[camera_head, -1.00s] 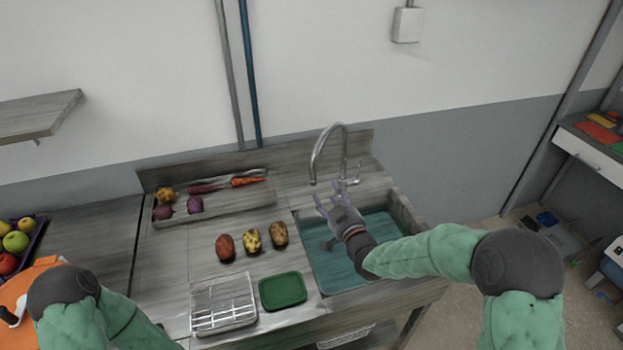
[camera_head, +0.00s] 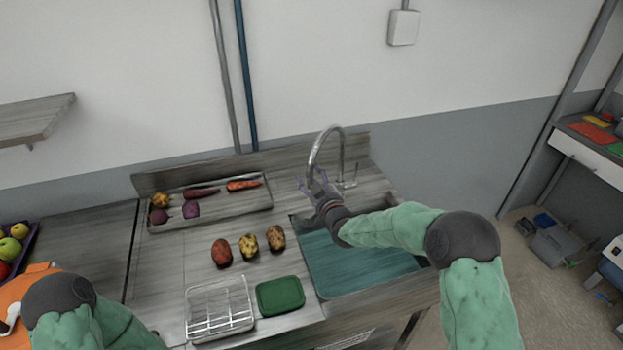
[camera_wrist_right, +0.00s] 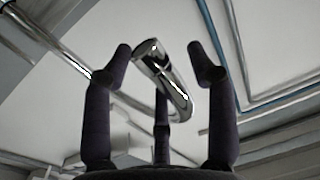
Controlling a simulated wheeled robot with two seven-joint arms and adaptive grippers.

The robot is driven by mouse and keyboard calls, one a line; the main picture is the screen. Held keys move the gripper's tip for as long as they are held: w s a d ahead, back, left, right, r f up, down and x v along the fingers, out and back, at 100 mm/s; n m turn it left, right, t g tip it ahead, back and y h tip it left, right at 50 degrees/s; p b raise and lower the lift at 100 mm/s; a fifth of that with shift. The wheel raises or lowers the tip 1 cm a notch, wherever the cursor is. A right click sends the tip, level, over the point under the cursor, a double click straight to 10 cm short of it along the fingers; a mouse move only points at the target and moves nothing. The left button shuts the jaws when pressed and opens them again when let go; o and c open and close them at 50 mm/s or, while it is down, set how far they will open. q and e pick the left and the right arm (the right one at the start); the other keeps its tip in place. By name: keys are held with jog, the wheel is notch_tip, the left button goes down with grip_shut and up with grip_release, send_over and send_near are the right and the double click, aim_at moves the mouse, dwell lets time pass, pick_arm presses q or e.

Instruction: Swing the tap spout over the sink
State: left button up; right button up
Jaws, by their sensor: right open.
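The chrome tap (camera_head: 341,150) stands at the back of the counter behind the sink (camera_head: 360,262). Its arched spout bends to the left, with its end near the sink's back left corner. My right gripper (camera_head: 311,180) is at the spout's lower end, fingers pointing up and spread open. In the right wrist view, the shiny spout end (camera_wrist_right: 163,80) lies between the dark fingers (camera_wrist_right: 165,70), with gaps on both sides. I cannot tell whether any finger touches it. The left gripper is out of view; only my left arm shows.
Potatoes (camera_head: 248,246) lie on the counter left of the sink, with a wire rack (camera_head: 219,309) and a green tray (camera_head: 280,296) in front. A vegetable tray (camera_head: 222,212) stands at the back left. A small tap lever (camera_head: 352,176) is right of the spout.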

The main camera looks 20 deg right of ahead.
jog(key=shift+w, duration=0.1)
jog(key=shift+c, duration=0.3)
grip_shut()
jog(key=shift+d, duration=0.1)
jog(key=s+d+n+y, duration=0.1)
jog(key=s+d+y, duration=0.1)
jog(key=d, duration=0.5)
jog(key=s+d+n+g+y+b, duration=0.1)
jog(key=s+d, duration=0.3)
jog(key=d, duration=0.4)
jog(key=shift+s+d+r+n+y, duration=0.15)
jog(key=shift+s+d+n+y, duration=0.2)
jog(key=shift+y, duration=0.25)
